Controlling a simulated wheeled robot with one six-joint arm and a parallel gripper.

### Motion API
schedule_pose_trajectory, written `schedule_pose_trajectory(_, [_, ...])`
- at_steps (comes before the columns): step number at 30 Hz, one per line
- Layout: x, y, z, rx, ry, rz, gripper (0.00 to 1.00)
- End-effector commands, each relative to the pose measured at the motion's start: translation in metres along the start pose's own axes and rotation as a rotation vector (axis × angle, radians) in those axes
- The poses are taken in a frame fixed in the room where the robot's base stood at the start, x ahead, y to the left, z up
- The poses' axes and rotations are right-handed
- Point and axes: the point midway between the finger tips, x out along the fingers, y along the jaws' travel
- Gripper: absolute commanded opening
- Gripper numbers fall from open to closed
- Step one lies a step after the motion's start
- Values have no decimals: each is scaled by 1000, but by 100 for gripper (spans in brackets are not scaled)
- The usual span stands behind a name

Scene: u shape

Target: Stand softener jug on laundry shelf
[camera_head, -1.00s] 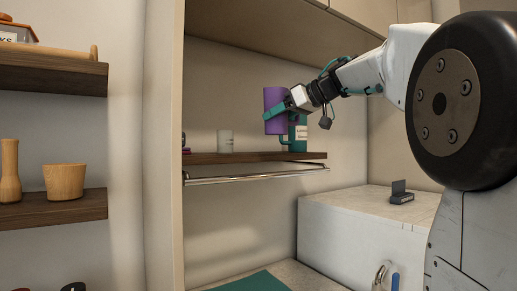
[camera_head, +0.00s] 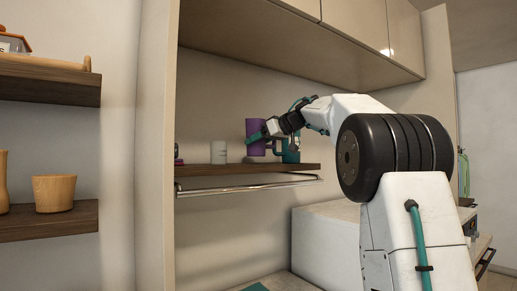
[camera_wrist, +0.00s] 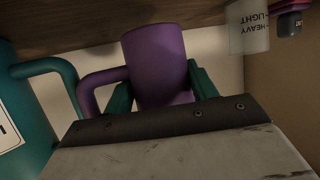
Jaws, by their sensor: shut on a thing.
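The purple jug (camera_head: 256,128), which I take for the softener jug, is upright at the shelf, with its handle toward the teal jug. It also shows in the wrist view (camera_wrist: 157,65), which looks upside down. My gripper (camera_head: 257,137) is shut on its body, with a green finger on each side in the wrist view (camera_wrist: 162,88). The laundry shelf (camera_head: 245,170) is a dark board, at the top of the wrist view (camera_wrist: 70,35). The jug's base is at or just above the board; I cannot tell whether it touches.
A labelled teal jug (camera_wrist: 25,105) stands beside the purple jug's handle, partly behind my gripper in the head view (camera_head: 291,155). A white cup (camera_head: 218,152) stands to the left. A metal rail (camera_head: 245,187) runs below the shelf; cabinets (camera_head: 350,25) hang above.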

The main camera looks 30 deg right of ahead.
Motion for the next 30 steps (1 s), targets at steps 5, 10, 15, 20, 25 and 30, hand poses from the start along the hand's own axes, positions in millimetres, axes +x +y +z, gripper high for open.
schedule_pose_trajectory(5, [7, -1, 20, -1, 2, 2, 28])
schedule_pose_trajectory(10, [8, -1, 21, -3, 4, 2, 28])
schedule_pose_trajectory(15, [8, -1, 23, -2, 3, 2, 28])
schedule_pose_trajectory(20, [9, -1, 25, -1, 3, 2, 79])
schedule_pose_trajectory(25, [9, -1, 25, -2, 3, 2, 79])
schedule_pose_trajectory(30, [8, -1, 22, -3, 3, 2, 79])
